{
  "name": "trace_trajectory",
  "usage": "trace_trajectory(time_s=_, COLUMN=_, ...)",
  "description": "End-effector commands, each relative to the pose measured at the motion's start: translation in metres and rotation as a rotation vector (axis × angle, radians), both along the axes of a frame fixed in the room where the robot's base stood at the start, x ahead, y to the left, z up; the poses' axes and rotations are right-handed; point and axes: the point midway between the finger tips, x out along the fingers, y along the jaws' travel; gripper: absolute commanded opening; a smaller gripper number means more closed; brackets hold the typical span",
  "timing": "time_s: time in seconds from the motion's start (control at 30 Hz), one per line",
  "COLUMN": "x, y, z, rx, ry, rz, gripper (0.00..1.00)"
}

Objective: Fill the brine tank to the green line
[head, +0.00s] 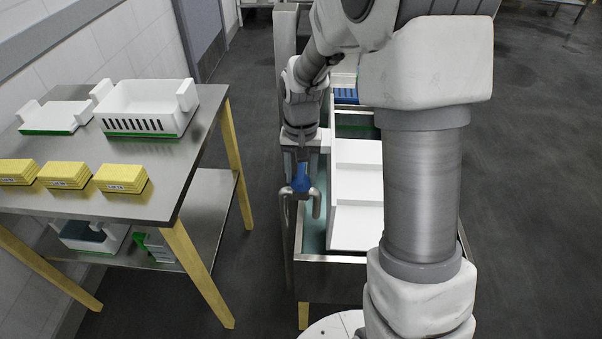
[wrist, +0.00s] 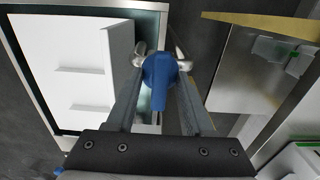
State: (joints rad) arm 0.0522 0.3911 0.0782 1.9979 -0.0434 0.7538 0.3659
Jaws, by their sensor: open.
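The brine tank (head: 328,258) is a long steel basin in the middle of the head view, with bluish-green liquid or inner wall (head: 314,232) showing along its left side. A metal tap (head: 317,204) with a blue handle (head: 301,184) stands at its left edge. The blue handle also shows in the wrist view (wrist: 160,78). My gripper (wrist: 161,92) is open, pointing down, with one finger on each side of the blue handle; I cannot tell whether they touch it. I cannot make out a green line on the tank or any running water.
A white stepped panel (head: 357,190) covers much of the tank. A steel table (head: 130,203) stands at the left with white trays (head: 148,104) and several yellow blocks (head: 121,178). Its lower shelf (head: 205,215) holds more containers. Clear floor lies between table and tank.

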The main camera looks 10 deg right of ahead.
Motion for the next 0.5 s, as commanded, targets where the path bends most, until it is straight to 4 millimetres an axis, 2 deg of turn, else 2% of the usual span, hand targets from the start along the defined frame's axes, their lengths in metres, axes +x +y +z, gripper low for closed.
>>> trace_trajectory(time_s=0.23, x=0.0000, y=-0.0001, z=-0.0007, rx=0.000, ry=0.000, rz=0.000, gripper=0.53)
trace_trajectory(time_s=0.5, x=0.0001, y=-0.0001, z=-0.0005, rx=0.000, ry=0.000, rz=0.000, gripper=0.04)
